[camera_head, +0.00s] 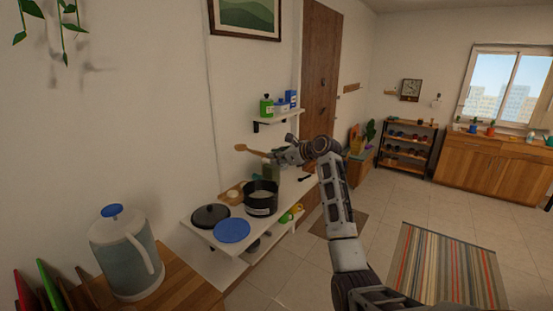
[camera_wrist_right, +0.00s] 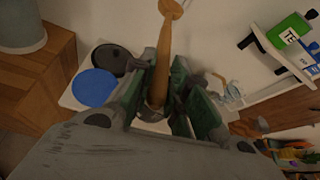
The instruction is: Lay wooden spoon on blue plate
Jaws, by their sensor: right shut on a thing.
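The wooden spoon (camera_head: 250,151) is held in the air above the white shelf, its bowl end pointing left toward the wall. My right gripper (camera_head: 277,157) is shut on the spoon's handle; in the right wrist view the spoon (camera_wrist_right: 163,58) stands up between the gripper's green fingers (camera_wrist_right: 170,105). The blue plate (camera_head: 232,230) lies empty at the near end of the white shelf, below and left of the gripper. It also shows in the right wrist view (camera_wrist_right: 94,88), left of the spoon. My left gripper is not in view.
A black pot (camera_head: 261,199) with pale contents stands beside the plate, and a black lid (camera_head: 211,215) lies to its left. A small wall shelf with bottles (camera_head: 281,117) hangs above. A kettle (camera_head: 125,254) stands on the near wooden counter.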

